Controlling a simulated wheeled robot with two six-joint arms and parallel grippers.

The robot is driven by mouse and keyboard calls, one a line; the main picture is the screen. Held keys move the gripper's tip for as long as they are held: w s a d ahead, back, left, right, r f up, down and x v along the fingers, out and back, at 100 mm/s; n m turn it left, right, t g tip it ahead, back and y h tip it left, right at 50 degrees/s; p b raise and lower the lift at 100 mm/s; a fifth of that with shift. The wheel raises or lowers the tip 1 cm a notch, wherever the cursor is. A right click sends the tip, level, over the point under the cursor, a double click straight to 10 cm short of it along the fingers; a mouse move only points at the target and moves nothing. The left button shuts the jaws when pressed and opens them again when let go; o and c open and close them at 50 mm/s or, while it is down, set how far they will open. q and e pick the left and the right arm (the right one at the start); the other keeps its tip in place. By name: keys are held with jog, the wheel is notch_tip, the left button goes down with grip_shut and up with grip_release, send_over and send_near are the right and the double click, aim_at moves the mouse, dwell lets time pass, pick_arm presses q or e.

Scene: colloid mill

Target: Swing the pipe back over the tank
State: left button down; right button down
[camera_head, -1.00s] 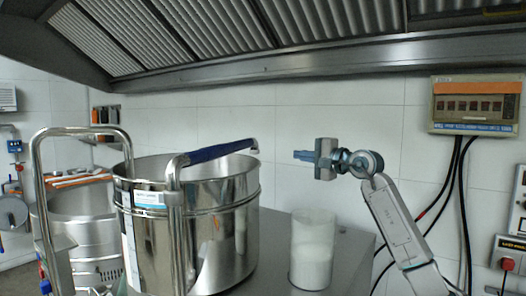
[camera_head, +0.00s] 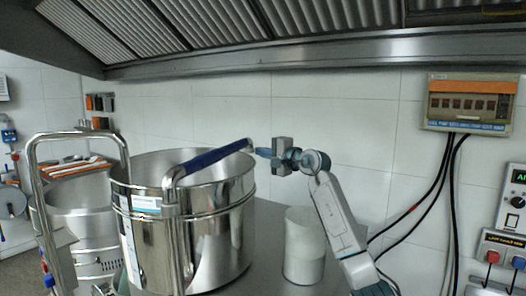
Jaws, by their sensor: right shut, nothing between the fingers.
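The pipe is a bent steel tube with a blue sleeve (camera_head: 212,160). It rises at the front of the steel tank (camera_head: 215,236) and slants back to the right across its opening. Its open-looking tip lies near the tank's right rim in the picture. My right gripper (camera_head: 262,153) is shut and empty, with its blue fingers pointing left right beside the pipe's tip. I cannot tell whether they touch it. My left gripper is not in view.
Another bent steel tube (camera_head: 38,190) rises at the left, before a second pot (camera_head: 85,222). Cables hang from a wall box (camera_head: 468,104). A hood is overhead.

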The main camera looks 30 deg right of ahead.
aim_at(252, 151)
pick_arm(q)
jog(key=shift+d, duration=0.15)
